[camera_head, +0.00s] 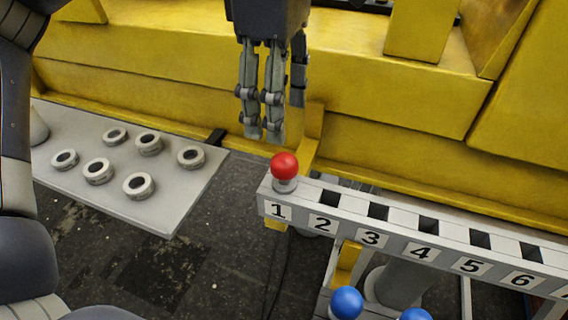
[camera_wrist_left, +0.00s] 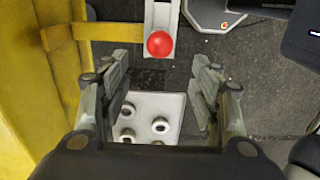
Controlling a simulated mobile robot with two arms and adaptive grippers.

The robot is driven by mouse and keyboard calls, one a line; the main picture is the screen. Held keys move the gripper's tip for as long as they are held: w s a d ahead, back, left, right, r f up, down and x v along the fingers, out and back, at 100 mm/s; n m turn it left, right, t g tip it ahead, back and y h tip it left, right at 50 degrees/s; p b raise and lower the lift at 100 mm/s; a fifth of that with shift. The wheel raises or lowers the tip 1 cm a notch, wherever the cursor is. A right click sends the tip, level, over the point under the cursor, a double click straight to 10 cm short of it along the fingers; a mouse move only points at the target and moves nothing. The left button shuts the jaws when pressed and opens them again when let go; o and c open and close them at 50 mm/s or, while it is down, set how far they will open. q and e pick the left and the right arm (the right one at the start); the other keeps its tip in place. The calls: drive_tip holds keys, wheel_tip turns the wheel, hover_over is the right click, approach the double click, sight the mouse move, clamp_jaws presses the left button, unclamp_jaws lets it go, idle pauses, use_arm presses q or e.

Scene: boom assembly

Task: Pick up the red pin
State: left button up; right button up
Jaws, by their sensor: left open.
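The red pin (camera_head: 284,167) has a round red ball head on a pale collar. It stands upright at the slot marked 1, at the left end of the numbered rack (camera_head: 388,243). My left gripper (camera_head: 265,136) points down just above and behind the pin and is apart from it. In the left wrist view the gripper (camera_wrist_left: 163,103) is open with nothing between its fingers. The red pin (camera_wrist_left: 159,44) shows there beyond the fingertips, near the top middle. My right gripper is not in view.
Slots 2 to 6 in the rack look empty. Blue balls (camera_head: 346,302) show below the rack. A grey table (camera_head: 178,215) with several metal rings stands at left. A yellow machine body (camera_head: 390,150) runs behind the rack and gripper.

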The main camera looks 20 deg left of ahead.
sight(285, 156)
use_arm(q)
drive_tip(key=f, duration=0.4)
drive_tip(key=shift+s+d+f+p, duration=0.1)
drive_tip(key=shift+s+f+p, duration=0.1)
drive_tip(key=shift+f+p, duration=0.15)
drive_tip(key=shift+w+f+p, duration=0.1)
drive_tip(key=shift+f+p, duration=0.25)
drive_tip(key=shift+f, duration=0.15)
drive_tip(key=f, duration=0.1)
drive_tip(key=f+p, duration=0.1)
drive_tip(key=f, duration=0.1)
drive_tip(key=shift+w+d+f, duration=0.1)
drive_tip(key=shift+d+f, duration=0.1)
drive_tip(key=shift+d, duration=0.2)
drive_tip(key=shift+f, duration=0.55)
drive_tip(key=c, duration=1.3)
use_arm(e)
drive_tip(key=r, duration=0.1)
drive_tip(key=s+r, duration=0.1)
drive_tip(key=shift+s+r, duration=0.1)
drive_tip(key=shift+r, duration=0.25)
